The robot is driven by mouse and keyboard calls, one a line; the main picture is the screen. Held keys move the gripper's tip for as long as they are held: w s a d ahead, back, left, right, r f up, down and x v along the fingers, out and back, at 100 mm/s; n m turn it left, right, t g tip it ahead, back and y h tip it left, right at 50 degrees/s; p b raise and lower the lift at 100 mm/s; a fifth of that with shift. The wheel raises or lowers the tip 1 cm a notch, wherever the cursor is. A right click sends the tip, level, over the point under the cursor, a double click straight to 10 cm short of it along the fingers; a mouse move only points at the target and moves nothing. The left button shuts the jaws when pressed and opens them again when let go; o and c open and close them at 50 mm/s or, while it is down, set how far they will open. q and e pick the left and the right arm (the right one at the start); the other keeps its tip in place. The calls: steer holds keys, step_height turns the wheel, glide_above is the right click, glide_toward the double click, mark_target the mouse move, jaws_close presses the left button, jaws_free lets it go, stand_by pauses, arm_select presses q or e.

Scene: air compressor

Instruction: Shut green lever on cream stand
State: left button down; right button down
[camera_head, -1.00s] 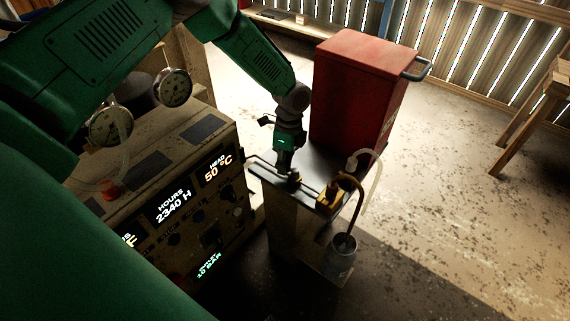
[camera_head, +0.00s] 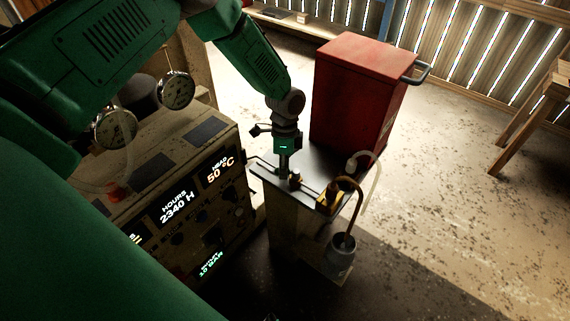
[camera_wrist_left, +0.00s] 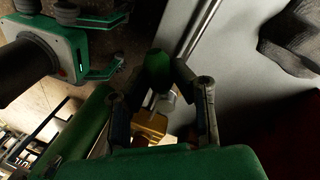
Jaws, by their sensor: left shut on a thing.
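The stand (camera_head: 283,222) has a dark flat top in the head view, with pipe and fittings along it. My left gripper (camera_head: 286,172) points down at the fitting on the left part of this top. In the left wrist view, the green lever (camera_wrist_left: 159,66) shows between the fingertips of my left gripper (camera_wrist_left: 168,72), which is closed on it. A brass fitting (camera_wrist_left: 151,128) shows behind the fingers. In the head view the lever is hidden by the gripper. My right gripper (camera_wrist_left: 108,45) shows at the upper left of the wrist view, its fingers apart and empty.
A yellow-brown fitting (camera_head: 332,194) with a hose into a grey cup (camera_head: 341,252) is at the stand's right. A red cabinet (camera_head: 362,92) stands behind. A control panel (camera_head: 175,190) with gauges is at left.

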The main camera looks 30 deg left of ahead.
arm_select(q)
steer(key=n, duration=0.1)
steer(key=n+p, duration=0.1)
steer(key=n, duration=0.1)
steer(key=shift+s+d+r+n+t+h, duration=0.15)
steer(key=shift+s+d+n+t+h, duration=0.15)
steer(key=shift+n, duration=0.1)
steer(key=n, duration=0.1)
steer(key=p, duration=0.1)
steer(key=n, duration=0.1)
steer(key=shift+s+d+n, duration=0.25)
steer(key=shift+d+n, duration=0.05)
steer(key=n, duration=0.1)
steer(key=d+n+t+p, duration=0.1)
steer(key=n, duration=0.1)
steer(key=shift+s+n+h, duration=0.15)
steer(key=shift+n+h, duration=0.15)
steer(key=shift+d+n+p, duration=0.1)
steer(key=shift+n+p, duration=0.2)
steer(key=shift+n, duration=0.3)
steer(key=c, duration=1.4)
jaws_free()
steer(key=shift+o, duration=0.2)
steer(key=shift+d, duration=0.1)
